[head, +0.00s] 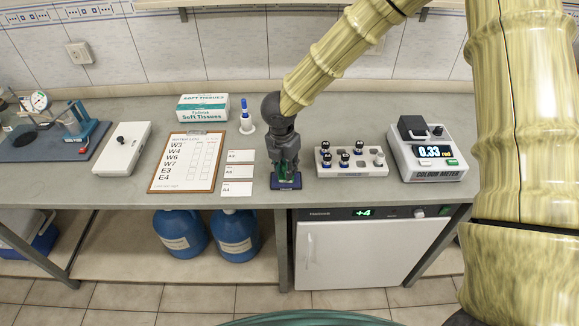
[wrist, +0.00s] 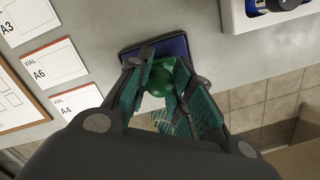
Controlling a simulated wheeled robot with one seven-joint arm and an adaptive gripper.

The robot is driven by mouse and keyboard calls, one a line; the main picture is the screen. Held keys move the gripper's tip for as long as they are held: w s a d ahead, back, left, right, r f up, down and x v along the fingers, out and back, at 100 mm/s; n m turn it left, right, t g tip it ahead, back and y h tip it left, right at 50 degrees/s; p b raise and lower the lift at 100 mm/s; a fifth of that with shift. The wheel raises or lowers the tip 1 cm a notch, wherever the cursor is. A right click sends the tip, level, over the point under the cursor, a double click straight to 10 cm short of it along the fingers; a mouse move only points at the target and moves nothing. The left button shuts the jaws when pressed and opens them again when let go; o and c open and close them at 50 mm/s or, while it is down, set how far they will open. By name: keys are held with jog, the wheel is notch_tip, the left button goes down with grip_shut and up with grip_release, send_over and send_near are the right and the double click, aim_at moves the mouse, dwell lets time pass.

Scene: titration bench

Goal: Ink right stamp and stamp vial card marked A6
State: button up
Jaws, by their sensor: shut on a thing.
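My gripper (head: 284,165) points down over the blue ink pad (head: 287,183) near the bench's front edge. It is shut on a stamp with a green, rounded handle (wrist: 162,76). The stamp is over the ink pad, which also shows in the wrist view (wrist: 181,47); its lower end is hidden, so I cannot tell if it touches. Three vial cards lie in a column left of the gripper: A3 (head: 240,156), A6 (head: 238,172) in the middle and A4 (head: 237,189) at the front. The A6 card also shows in the wrist view (wrist: 53,64).
A clipboard (head: 188,163) lies left of the cards. A white vial rack (head: 351,169) and a colour meter (head: 428,152) stand to the right. A tissue box (head: 203,108) and a blue-and-white pen in a holder (head: 246,117) stand behind. The bench's front edge is close.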

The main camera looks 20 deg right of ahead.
jog(key=shift+r+p, duration=2.65)
jog(key=shift+r, duration=0.85)
